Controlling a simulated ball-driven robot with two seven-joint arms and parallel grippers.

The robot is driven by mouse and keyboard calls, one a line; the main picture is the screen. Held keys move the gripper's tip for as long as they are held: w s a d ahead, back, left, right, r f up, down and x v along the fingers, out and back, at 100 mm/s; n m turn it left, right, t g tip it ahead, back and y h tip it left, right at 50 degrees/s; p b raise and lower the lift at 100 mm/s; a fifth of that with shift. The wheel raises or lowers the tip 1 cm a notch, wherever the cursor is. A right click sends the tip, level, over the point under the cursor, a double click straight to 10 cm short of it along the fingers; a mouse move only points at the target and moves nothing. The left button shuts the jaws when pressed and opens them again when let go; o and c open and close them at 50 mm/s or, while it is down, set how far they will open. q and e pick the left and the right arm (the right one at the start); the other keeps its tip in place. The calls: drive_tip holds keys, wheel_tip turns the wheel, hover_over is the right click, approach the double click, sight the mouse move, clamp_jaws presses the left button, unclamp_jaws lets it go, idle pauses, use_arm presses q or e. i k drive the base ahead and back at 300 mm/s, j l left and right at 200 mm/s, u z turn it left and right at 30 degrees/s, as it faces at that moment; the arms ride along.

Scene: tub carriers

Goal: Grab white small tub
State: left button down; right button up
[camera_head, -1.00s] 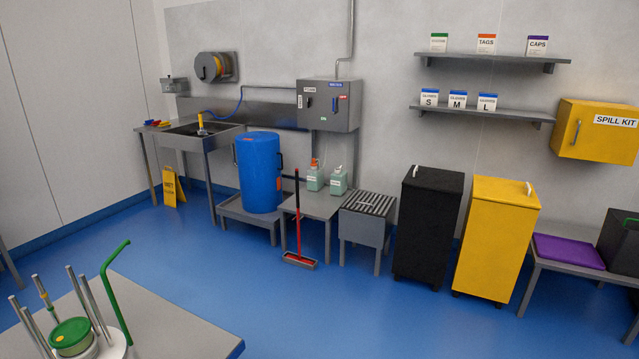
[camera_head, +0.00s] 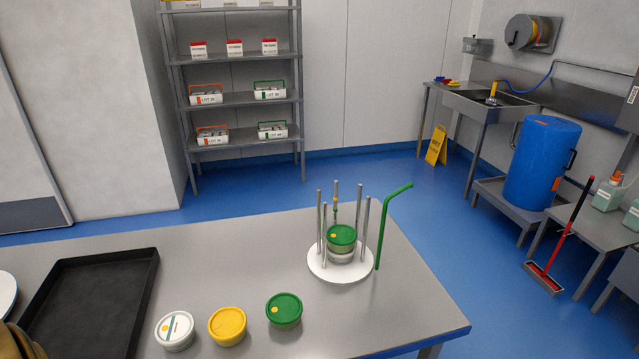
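A small white tub (camera_head: 175,331) with a marked lid stands on the grey steel table (camera_head: 390,308) near its front edge. A yellow tub (camera_head: 228,326) and a green tub (camera_head: 284,310) stand in a row to its right. A white round carrier (camera_head: 341,270) with upright metal rods and a green handle (camera_head: 391,215) stands farther back. It holds a green-lidded tub (camera_head: 342,236) on top of something whitish.
A black tray (camera_head: 146,283) lies left of the white tub. A brownish object is cut off at the lower left corner. Beyond the table are a shelf rack (camera_head: 240,99), a sink (camera_head: 490,103), a blue barrel (camera_head: 543,160) and a red broom (camera_head: 567,240). The table's right part is clear.

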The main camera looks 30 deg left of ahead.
sight(176, 331)
drive_tip(key=k+u, duration=0.1)
drive_tip(key=u, duration=1.95)
